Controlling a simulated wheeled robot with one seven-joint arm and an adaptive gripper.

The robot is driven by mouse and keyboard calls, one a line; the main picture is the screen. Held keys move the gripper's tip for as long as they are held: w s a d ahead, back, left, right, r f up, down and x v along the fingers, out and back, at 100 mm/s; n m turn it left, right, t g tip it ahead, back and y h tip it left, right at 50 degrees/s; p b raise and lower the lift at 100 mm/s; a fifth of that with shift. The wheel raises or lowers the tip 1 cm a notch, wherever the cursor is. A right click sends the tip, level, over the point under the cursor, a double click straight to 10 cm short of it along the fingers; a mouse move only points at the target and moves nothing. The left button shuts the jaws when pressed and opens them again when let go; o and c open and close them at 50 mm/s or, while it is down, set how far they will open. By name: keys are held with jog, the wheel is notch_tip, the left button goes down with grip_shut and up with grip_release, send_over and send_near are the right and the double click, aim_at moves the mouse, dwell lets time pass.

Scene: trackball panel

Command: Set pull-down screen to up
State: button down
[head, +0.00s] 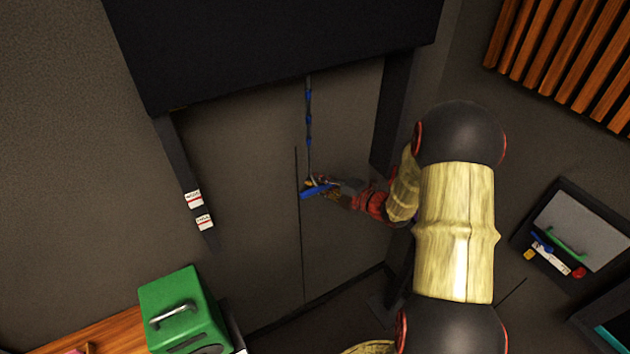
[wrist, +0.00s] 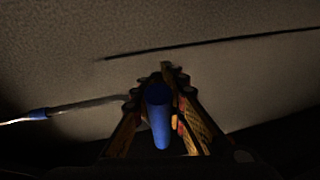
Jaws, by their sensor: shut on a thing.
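The pull-down screen (head: 275,45) is a dark panel at the top of the head view, with its lower edge well above my gripper. A cord with blue segments (head: 309,120) hangs from it to a blue handle (head: 316,192). My gripper (head: 318,187) is at the cord's lower end, shut on the blue handle. In the wrist view the blue handle (wrist: 158,115) lies between my gripper's fingers (wrist: 162,105), and the cord (wrist: 75,108) runs off to the left. The fingers partly hide the handle.
A green box with a handle (head: 178,308) stands at lower left. Wooden slats (head: 560,50) are at upper right. A framed board with a tray (head: 572,235) is at right.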

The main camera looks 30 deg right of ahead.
jog(key=shift+w+r, duration=0.15)
jog(key=shift+r, duration=0.25)
jog(key=c, duration=2.1)
grip_release()
jog(key=shift+r, duration=0.1)
jog(key=o, duration=0.4)
jog(key=shift+f, duration=0.2)
jog(key=shift+c, duration=0.2)
jog(key=shift+s+d, duration=0.1)
jog(key=shift+s, duration=0.15)
jog(key=v, duration=1.1)
jog(key=shift+s, duration=0.35)
jog(key=shift+d, duration=0.15)
